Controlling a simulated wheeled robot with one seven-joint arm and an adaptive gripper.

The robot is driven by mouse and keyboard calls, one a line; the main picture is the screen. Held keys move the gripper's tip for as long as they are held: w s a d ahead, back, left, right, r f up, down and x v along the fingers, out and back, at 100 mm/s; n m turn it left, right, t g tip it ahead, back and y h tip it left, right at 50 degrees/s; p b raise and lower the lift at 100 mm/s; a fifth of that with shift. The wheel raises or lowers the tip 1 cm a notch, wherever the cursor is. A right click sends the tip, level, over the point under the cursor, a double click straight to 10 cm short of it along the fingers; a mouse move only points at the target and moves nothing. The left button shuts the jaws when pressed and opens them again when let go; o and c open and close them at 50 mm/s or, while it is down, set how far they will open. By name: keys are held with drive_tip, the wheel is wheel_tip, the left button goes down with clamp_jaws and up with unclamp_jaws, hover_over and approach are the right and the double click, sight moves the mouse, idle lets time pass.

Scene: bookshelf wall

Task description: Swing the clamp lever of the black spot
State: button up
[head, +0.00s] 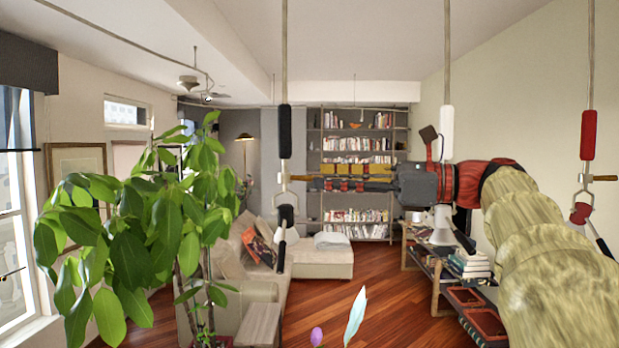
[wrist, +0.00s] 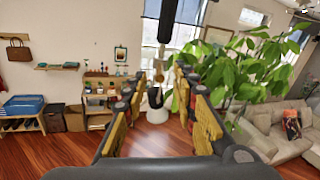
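The black spot hangs on a rod at the middle left of the head view, with a black sleeve (head: 285,131) above its clamp and a black lamp head (head: 286,214) below. Its brown clamp lever (head: 301,178) sticks out to the right, toward my gripper (head: 319,183). My gripper points left, its tips close to the lever's end; I cannot tell whether they touch. In the wrist view, my gripper (wrist: 159,75) is open, a finger on each side, with the black spot's sleeve (wrist: 165,22) and lamp head (wrist: 155,97) seen in the gap. The lever is hard to make out there.
A white spot (head: 446,132) and a red spot (head: 588,135) hang to the right, the white one close to my arm. A leafy plant (head: 130,215) stands left of the black spot. A sofa (head: 240,275) and bookshelf (head: 357,165) are farther back.

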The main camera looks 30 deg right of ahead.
sight(309, 178)
drive_tip(key=shift+x, duration=2.25)
drive_tip(key=c, duration=0.3)
drive_tip(key=c, duration=0.4)
drive_tip(key=shift+p, duration=0.3)
clamp_jaws()
